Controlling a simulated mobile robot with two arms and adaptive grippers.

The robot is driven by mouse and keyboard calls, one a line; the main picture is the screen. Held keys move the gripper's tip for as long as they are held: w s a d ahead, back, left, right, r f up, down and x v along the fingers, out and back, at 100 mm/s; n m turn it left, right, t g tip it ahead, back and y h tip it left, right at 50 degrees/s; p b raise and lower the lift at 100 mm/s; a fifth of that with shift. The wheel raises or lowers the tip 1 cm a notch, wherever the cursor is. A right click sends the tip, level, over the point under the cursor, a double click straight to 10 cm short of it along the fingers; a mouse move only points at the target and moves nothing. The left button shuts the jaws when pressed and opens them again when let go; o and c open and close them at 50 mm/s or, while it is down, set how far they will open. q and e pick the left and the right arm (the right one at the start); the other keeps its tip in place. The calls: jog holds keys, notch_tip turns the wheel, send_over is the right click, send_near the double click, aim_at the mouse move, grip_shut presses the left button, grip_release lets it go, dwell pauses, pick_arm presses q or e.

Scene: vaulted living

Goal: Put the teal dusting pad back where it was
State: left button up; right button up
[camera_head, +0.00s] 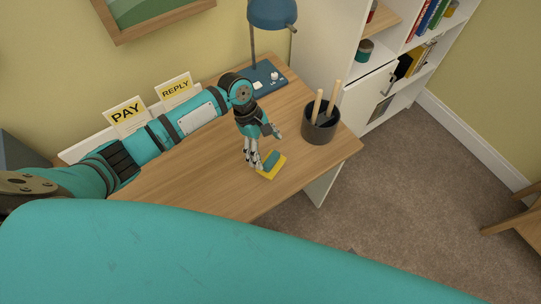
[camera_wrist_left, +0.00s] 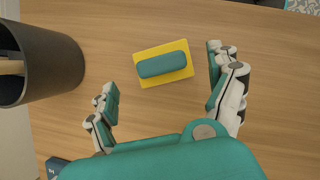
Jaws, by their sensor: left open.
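The teal dusting pad (camera_head: 271,162) has a teal grip on a yellow base and lies on the wooden desk (camera_head: 210,185). The pad also shows in the left wrist view (camera_wrist_left: 163,64), lying flat with bare wood around it. My left gripper (camera_head: 262,150) is over the desk beside the pad, fingers pointing down. In the left wrist view its fingers (camera_wrist_left: 165,92) are spread apart, with the pad beyond and between them and nothing held. My right gripper is not in view.
A dark pot (camera_head: 320,128) with wooden handles stands close to the pad; it also shows in the left wrist view (camera_wrist_left: 50,65). A blue lamp (camera_head: 270,14) stands at the back. PAY (camera_head: 125,116) and REPLY (camera_head: 175,90) cards are behind my arm. The desk's front is clear.

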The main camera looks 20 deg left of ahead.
pick_arm(q)
jog(key=v, duration=0.7)
dwell(0.3)
